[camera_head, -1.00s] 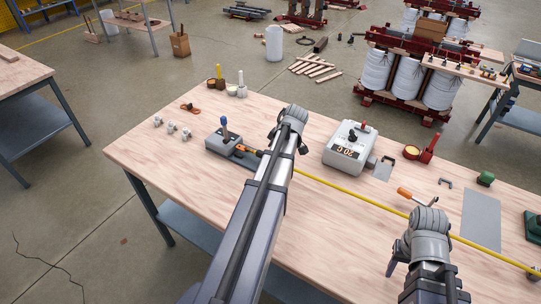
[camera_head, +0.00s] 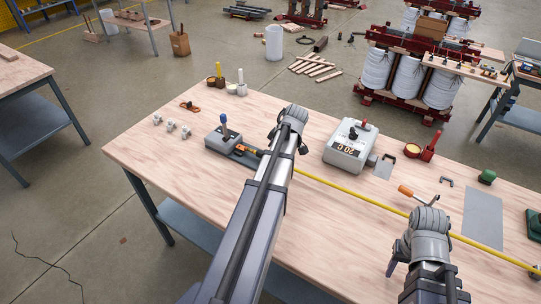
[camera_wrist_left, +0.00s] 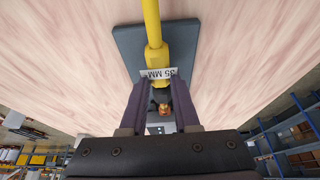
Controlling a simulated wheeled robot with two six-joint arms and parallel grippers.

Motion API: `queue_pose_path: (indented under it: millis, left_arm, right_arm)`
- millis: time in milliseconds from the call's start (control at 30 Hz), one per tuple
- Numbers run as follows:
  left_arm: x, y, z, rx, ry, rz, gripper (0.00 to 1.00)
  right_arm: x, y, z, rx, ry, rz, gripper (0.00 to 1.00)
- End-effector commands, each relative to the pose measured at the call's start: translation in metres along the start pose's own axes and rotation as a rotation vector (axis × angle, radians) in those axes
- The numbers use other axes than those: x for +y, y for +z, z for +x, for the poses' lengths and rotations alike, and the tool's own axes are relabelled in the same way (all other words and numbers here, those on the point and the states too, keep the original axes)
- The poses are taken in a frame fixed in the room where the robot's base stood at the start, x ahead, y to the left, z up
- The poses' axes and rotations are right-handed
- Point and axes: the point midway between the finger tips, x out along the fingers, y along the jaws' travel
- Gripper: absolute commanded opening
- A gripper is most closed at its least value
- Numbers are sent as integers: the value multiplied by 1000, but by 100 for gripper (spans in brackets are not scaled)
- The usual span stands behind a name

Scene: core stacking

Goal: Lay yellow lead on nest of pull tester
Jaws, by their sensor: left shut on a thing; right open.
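The yellow lead (camera_head: 365,198) runs across the bench from beneath my left arm to the right edge. In the left wrist view, my left gripper (camera_wrist_left: 159,105) is shut on the lead (camera_wrist_left: 152,30), beside a white tag reading 35 MM; a copper-coloured end shows between the fingers. A grey plate (camera_wrist_left: 128,45) lies under the lead there; contact is unclear. In the head view the left fingers are largely hidden by the arm. A grey lever unit (camera_head: 222,140) with a blue knob stands left of it. My right gripper (camera_head: 428,220) is open near the lead, fingertips mostly hidden.
A grey box with a digital display (camera_head: 348,150) stands right of my left arm. A red-handled item (camera_head: 430,147), a green item (camera_head: 487,176) and a flat grey sheet (camera_head: 482,218) lie further right. Several small fittings (camera_head: 171,126) lie at left. The bench's front left is clear.

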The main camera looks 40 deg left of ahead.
Motion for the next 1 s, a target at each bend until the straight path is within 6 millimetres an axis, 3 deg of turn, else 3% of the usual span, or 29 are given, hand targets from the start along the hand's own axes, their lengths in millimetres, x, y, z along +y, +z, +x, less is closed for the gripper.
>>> queue_pose_path:
  millis: [867, 900, 1000]
  left_arm:
    - [0, 6, 15, 0, 0, 0, 0]
    - [0, 6, 15, 0, 0, 0, 34]
    - [0, 6, 16, 0, 0, 0, 45]
  right_arm:
    - [-1, 1, 16, -3, 2, 0, 50]
    - [-1, 1, 17, -3, 2, 0, 50]
    - [-1, 1, 17, -4, 3, 0, 50]
